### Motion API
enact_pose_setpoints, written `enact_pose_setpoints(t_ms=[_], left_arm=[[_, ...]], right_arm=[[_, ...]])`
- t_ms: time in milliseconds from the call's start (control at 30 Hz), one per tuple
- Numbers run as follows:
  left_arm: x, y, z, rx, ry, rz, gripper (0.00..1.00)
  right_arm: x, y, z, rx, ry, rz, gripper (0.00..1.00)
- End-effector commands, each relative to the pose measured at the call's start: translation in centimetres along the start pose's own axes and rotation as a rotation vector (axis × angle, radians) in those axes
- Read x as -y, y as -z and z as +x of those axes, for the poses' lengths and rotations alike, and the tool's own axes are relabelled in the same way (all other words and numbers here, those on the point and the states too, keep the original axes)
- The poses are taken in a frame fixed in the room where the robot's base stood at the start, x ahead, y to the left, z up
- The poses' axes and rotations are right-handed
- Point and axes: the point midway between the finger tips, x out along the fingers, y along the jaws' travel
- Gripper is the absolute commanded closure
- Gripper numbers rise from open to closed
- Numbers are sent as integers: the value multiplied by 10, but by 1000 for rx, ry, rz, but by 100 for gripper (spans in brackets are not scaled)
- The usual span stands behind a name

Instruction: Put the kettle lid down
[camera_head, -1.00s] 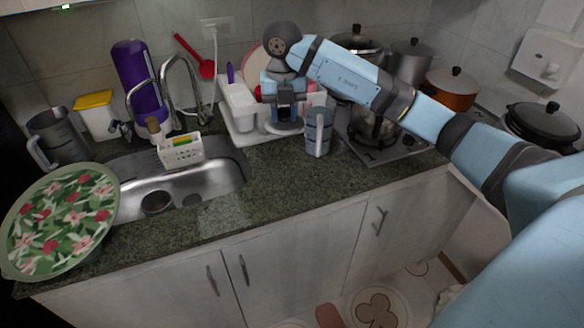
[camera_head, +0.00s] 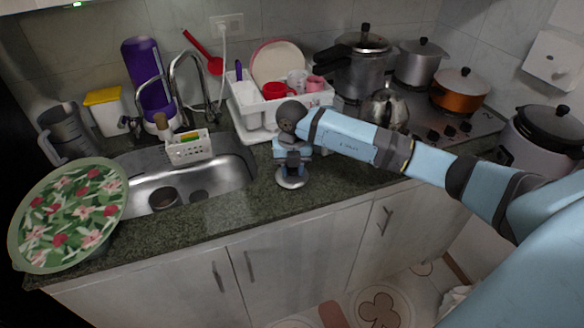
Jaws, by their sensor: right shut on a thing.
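My right gripper (camera_head: 293,166) points down over the counter to the right of the sink and is shut on the kettle lid. The kettle lid (camera_head: 292,182) is a small, shiny, round metal lid, held roughly level under the fingers. It is low over the counter near its front edge; I cannot tell whether it touches the surface. The kettle (camera_head: 387,109) is silver and stands on the stove behind my right forearm. My left gripper is not in view.
The granite counter (camera_head: 245,208) is bare around the lid. The sink (camera_head: 225,172) with a white caddy (camera_head: 188,149) lies to the left. A white dish rack (camera_head: 245,117) stands behind. Pots, including an orange one (camera_head: 460,90), stand at the right. A floral round item (camera_head: 65,215) is at far left.

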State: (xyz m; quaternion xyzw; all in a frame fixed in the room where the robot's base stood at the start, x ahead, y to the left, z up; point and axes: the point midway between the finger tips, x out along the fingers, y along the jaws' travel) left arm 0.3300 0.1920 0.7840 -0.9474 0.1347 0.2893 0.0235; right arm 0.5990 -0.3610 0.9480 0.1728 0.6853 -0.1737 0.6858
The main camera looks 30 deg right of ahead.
Motion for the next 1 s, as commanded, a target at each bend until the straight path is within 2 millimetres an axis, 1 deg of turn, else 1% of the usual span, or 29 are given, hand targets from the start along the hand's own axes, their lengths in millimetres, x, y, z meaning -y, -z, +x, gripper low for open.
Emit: enact_pose_setpoints(t_ms=[367,400,500,767,867,967,1000], left_arm=[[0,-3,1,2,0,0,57],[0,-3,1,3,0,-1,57],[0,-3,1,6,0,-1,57],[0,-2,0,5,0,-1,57],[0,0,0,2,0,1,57],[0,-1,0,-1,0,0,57],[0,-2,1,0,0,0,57]], right_arm=[[0,0,6,1,-1,0,91],[0,0,6,1,-1,0,63],[0,0,5,1,-1,0,42],[0,0,4,1,-1,0,42],[0,0,-1,2,-1,-1,42],[0,-1,-14,5,-2,0,42],[0,-1,-22,5,-2,-1,42]])
